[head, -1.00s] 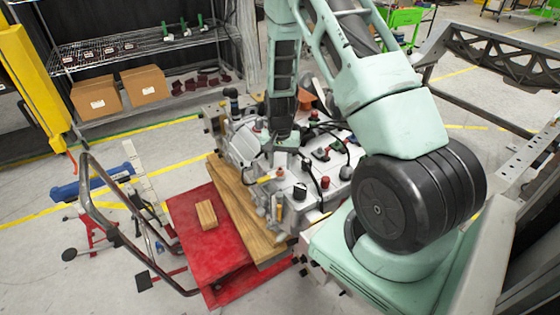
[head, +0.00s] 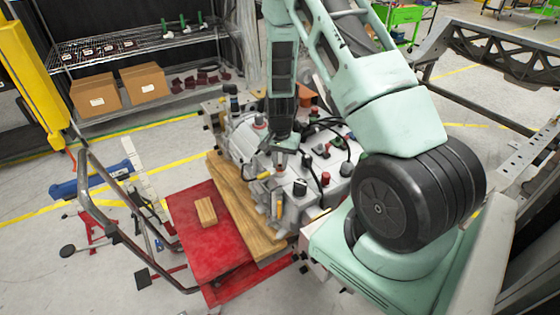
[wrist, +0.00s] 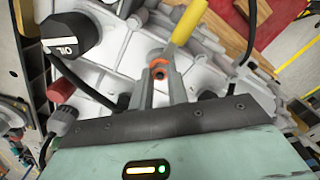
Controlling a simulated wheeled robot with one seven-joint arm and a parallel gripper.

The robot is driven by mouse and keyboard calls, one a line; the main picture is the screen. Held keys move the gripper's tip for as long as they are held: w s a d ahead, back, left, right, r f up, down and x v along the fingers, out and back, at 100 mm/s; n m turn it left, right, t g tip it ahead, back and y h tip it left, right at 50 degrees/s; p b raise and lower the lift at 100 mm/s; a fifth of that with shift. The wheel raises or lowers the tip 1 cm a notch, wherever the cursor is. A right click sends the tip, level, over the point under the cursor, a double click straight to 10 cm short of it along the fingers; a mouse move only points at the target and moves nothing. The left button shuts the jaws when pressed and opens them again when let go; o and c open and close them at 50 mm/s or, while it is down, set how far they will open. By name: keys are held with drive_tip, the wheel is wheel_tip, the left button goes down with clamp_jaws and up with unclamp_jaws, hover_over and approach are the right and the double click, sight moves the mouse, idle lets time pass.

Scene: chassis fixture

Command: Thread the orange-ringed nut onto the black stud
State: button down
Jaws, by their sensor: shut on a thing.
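The orange-ringed nut (wrist: 158,63) sits between the fingertips of my gripper (wrist: 160,80) in the wrist view. Its orange ring shows as an arc beyond a small grey part with a dark opening. My gripper is shut on the nut. In the head view my gripper (head: 280,162) points down close over the grey metal housing (head: 240,145), and the nut is too small to make out there. I cannot pick out the black stud for certain in either view, nor tell whether the nut touches it.
A yellow-handled part (wrist: 189,22) stands close beyond the fingertips. A black cap marked OIL (wrist: 68,35) and black hoses lie to the left. The housing rests on wooden boards (head: 243,205) by a red platform (head: 205,240) bearing a small wood block (head: 206,211).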

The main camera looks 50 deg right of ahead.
drive_tip(key=m+p, duration=0.1)
drive_tip(key=m, duration=0.6)
drive_tip(key=shift+p, duration=0.35)
drive_tip(key=m+p, duration=0.1)
drive_tip(key=m, duration=0.3)
drive_tip(key=shift+f, duration=0.15)
drive_tip(key=c, duration=1.3)
unclamp_jaws()
wheel_tip(320, 180, up, 9)
drive_tip(key=p, duration=0.7)
